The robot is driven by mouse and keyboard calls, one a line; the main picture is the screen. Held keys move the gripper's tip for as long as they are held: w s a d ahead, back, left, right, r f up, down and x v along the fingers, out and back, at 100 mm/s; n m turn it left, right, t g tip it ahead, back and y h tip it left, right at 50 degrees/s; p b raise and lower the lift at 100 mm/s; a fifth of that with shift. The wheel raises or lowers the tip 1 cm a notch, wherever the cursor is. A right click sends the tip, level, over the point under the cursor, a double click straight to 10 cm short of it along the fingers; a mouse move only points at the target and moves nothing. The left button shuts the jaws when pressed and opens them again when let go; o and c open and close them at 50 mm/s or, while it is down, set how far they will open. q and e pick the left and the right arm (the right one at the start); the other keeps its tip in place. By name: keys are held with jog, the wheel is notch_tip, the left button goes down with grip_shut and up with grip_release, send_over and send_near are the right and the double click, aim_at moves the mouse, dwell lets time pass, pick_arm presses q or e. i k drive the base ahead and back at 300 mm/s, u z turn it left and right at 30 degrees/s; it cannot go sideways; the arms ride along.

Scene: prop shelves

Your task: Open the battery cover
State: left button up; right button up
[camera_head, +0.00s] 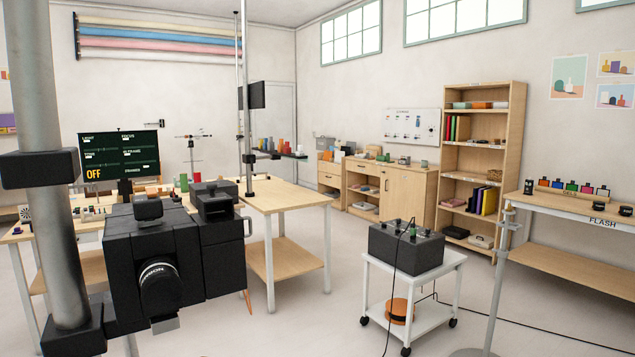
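A large black camera (128,262) fills the lower left, close to me, beside a thick grey column with black clamps. Its round lens (160,287) faces me. A smaller black block (219,250) adjoins the camera on its right. I cannot make out a battery cover on it. A dark grey box (405,250) with knobs and a cable on top stands on a white wheeled cart. Neither of my grippers shows in this view.
The white cart (430,318) stands right of centre, with an orange round thing (400,309) on its lower shelf. A wooden table (285,197) stands behind the camera. A bench (575,212) marked FLASH and a light stand (497,270) are at right. Bare floor lies between table and cart.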

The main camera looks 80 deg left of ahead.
aim_at(212, 201)
jog(key=u, duration=3.85)
